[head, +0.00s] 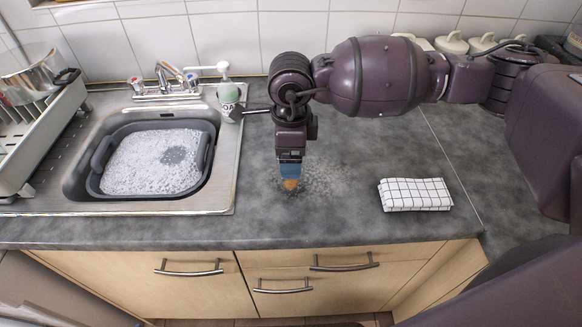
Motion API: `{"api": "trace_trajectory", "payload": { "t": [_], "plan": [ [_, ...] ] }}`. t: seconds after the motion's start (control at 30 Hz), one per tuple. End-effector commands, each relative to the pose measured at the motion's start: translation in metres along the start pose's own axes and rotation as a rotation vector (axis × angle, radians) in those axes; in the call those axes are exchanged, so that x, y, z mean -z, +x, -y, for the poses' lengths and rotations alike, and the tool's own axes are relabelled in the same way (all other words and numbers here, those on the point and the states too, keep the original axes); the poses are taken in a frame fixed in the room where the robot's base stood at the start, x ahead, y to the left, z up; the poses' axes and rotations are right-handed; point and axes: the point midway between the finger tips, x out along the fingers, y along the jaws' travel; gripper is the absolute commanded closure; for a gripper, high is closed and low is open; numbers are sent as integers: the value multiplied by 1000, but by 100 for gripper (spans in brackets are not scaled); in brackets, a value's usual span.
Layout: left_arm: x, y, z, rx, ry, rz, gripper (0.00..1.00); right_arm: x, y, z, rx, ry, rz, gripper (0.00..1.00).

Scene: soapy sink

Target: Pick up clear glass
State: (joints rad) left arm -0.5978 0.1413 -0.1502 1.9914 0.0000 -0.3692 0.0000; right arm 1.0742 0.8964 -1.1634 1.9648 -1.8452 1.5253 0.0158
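No clear glass can be made out with certainty. A shiny, partly see-through vessel (38,78) stands in the dish rack at the far left; I cannot tell whether it is glass or metal. My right arm reaches in from the right. Its gripper (290,163) points down over the counter and is shut on a small blue and orange block (290,172), sponge-like in look. The block is at or just above a speckled patch (322,183) on the counter. My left gripper is not in view.
A grey tub (207,160) full of white suds sits in the steel sink (225,190); suds hide its inside. A soap bottle (228,97) and tap (166,76) stand behind. A folded checked cloth (415,194) lies right on the grey counter (345,225). White lidded jars (452,43) stand at the back.

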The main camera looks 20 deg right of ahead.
Motion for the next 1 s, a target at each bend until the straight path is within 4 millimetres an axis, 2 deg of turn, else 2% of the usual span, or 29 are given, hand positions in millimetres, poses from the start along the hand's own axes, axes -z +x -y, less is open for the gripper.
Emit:
{"api": "trace_trajectory", "payload": {
  "t": [0.03, 0.3, 0.4, 0.63, 0.77, 0.87, 1.0],
  "plan": [
    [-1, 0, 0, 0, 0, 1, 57, 0, 0, 0, 0, 0, 0, 23],
    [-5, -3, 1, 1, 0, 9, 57, 0, 0, 0, 0, 0, 0, 64],
    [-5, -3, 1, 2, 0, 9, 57, 0, -1, 0, 1, 0, 1, 76],
    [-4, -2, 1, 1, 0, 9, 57, 0, -2, 0, 1, 0, 1, 76],
    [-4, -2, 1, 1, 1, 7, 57, 0, -11, 1, 2, 0, 2, 76],
    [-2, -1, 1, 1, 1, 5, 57, 0, -26, 1, 4, 1, 2, 76],
    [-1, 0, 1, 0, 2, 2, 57, -1, -58, 1, 6, 0, 4, 76]
  ]
}}
